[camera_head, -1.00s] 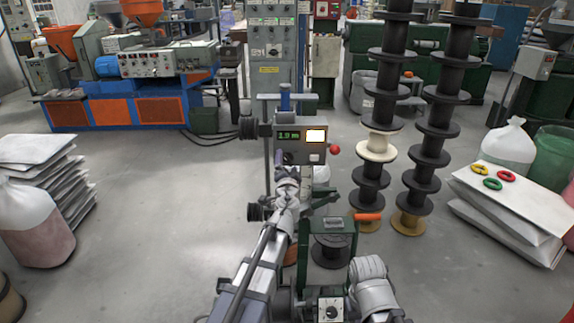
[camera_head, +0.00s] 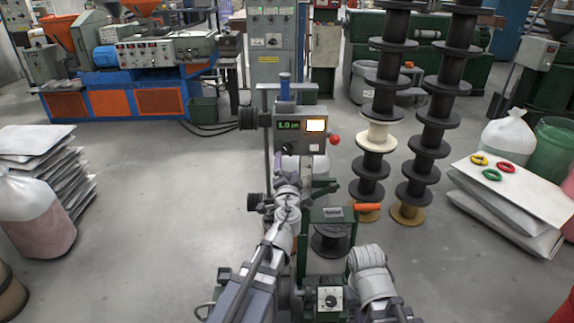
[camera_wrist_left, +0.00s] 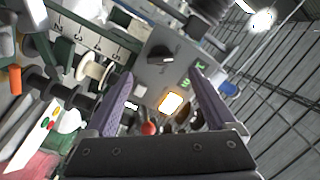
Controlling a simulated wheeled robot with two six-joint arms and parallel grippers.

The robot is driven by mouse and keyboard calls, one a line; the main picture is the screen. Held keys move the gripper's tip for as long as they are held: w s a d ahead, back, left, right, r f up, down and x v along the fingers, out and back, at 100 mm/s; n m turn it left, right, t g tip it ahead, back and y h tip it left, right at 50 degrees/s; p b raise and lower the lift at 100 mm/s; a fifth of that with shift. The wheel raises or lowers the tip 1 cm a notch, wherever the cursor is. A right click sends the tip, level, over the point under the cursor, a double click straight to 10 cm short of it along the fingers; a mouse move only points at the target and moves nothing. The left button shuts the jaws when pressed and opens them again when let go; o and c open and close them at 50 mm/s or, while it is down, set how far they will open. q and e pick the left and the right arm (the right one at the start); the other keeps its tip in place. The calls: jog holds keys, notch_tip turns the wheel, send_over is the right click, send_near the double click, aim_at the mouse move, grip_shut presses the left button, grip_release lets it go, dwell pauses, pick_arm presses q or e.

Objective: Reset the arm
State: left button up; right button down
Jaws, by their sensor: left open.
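My left arm reaches in from the bottom middle of the head view, its gripper (camera_head: 280,163) in front of the grey control box (camera_head: 288,143) with a green readout and a lit button. In the left wrist view the two purple fingers of the left gripper (camera_wrist_left: 160,92) are spread apart with nothing held between them. The control box (camera_wrist_left: 158,72) shows beyond them. Whether the fingers touch anything is hard to tell. Part of my right arm (camera_head: 368,262) shows at the bottom, but its gripper does not.
Two tall stacks of black spools (camera_head: 385,65) (camera_head: 440,108) stand right of the box, one with a white spool (camera_head: 376,135). A green frame with an orange handle (camera_head: 367,207) is close by. Colored rings (camera_head: 492,174) lie on stacked sacks at right.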

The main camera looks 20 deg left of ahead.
pick_arm(q)
jog(key=s+d+f+n+g, duration=0.4)
jog(key=s+f+n+g, duration=0.2)
jog(key=s+f+g, duration=0.8)
jog(key=s+d+f+m+g+h, duration=0.1)
jog(key=s+d+f+g+h, duration=0.1)
jog(key=s+d+f, duration=0.4)
jog(key=s+d+f+m+g+h, duration=0.1)
jog(key=s+d+f+g+h, duration=0.1)
jog(key=s+d, duration=0.45)
notch_tip(320, 180, up, 17)
jog(key=s+a+p, duration=0.1)
jog(key=p, duration=1.5)
jog(key=shift+s+a+p, duration=0.3)
jog(key=shift+s+p, duration=0.05)
jog(key=shift+s, duration=0.05)
jog(key=shift+f, duration=0.1)
jog(key=shift+c, duration=0.4)
